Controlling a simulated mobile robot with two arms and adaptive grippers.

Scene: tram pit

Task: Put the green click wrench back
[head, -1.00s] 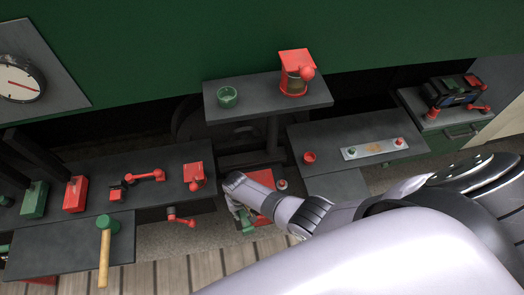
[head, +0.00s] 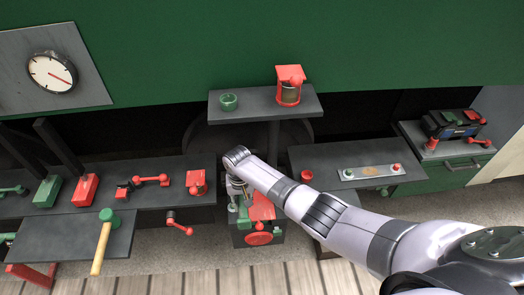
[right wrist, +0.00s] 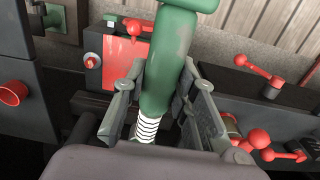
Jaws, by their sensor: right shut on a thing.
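The green click wrench (right wrist: 168,60) is in my right gripper (right wrist: 160,85). In the right wrist view its thick green body stands up between the two grey fingers. A white ringed band shows at its lower end, and its top runs out of the picture. In the head view my right gripper (head: 237,190) is in front of the benches, above a dark box with a red top (head: 262,208). Green parts show just below the fingers there, but the wrench is too small to make out clearly. My left gripper is not in view.
The left bench (head: 70,185) carries green and red blocks and a red-handled tool. A hammer (head: 103,240) lies on the lower left shelf. The middle stand (head: 255,105) holds a green cup and a red lantern-like piece. A black toolbox (head: 452,124) stands at the right.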

